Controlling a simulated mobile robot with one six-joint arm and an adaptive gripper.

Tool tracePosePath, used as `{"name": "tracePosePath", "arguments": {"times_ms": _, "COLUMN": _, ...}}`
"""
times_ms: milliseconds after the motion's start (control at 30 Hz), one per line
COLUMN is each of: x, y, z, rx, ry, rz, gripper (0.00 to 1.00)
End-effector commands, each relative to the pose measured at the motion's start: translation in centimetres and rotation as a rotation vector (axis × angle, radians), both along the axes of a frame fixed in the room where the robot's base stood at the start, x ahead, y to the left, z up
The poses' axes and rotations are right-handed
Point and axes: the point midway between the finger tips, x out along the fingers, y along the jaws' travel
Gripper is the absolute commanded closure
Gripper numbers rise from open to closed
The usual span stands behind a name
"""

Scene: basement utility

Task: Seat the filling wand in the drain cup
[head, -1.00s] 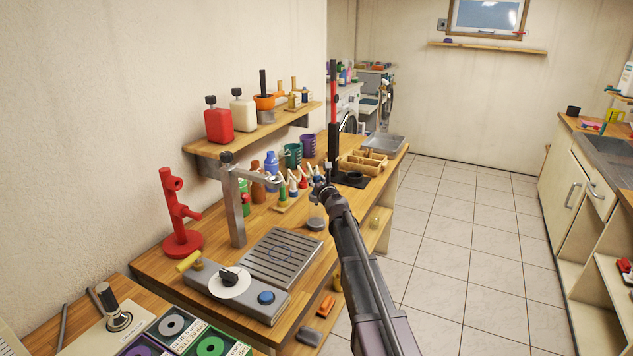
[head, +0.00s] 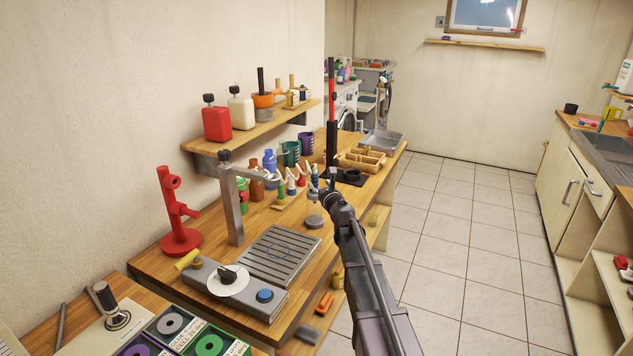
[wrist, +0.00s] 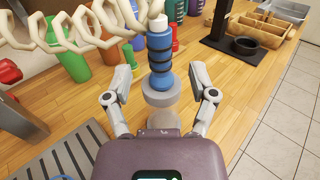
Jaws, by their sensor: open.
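A blue, dark-banded wand (wrist: 160,55) with a white top stands upright in the wrist view, a cream coiled hose at its top. Its lower end meets a squat grey round cup (wrist: 161,94); whether it sits inside or only overlaps in view I cannot tell. A pale, see-through round shape lies just nearer, partly hidden by my wrist. The grey cup also shows on the bench in the head view (head: 314,222). My gripper (wrist: 161,92) is open, with one finger on each side of the cup and wand, and no contact visible.
A slatted grey tray (head: 280,257) and a metal post (head: 232,205) stand to the left. Coloured bottles (head: 270,168) crowd behind. A wooden divided box (head: 360,160) and black stand (head: 333,155) are farther back. The bench's right edge is close.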

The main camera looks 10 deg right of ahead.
Motion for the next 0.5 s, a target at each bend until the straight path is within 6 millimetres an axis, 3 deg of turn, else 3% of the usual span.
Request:
{"name": "tracePosePath", "arguments": {"times_ms": 33, "x": -1.3, "y": -0.2, "z": 0.0, "rx": 0.000, "ry": 0.000, "rz": -0.001, "gripper": 0.26}}
{"name": "tracePosePath", "arguments": {"times_ms": 200, "x": -3.9, "y": -0.7, "z": 0.0, "rx": 0.000, "ry": -0.001, "rz": -0.002, "gripper": 0.26}}
{"name": "tracePosePath", "arguments": {"times_ms": 500, "x": -6.5, "y": -1.1, "z": 0.0, "rx": 0.000, "ry": -0.002, "rz": 0.000, "gripper": 0.26}}
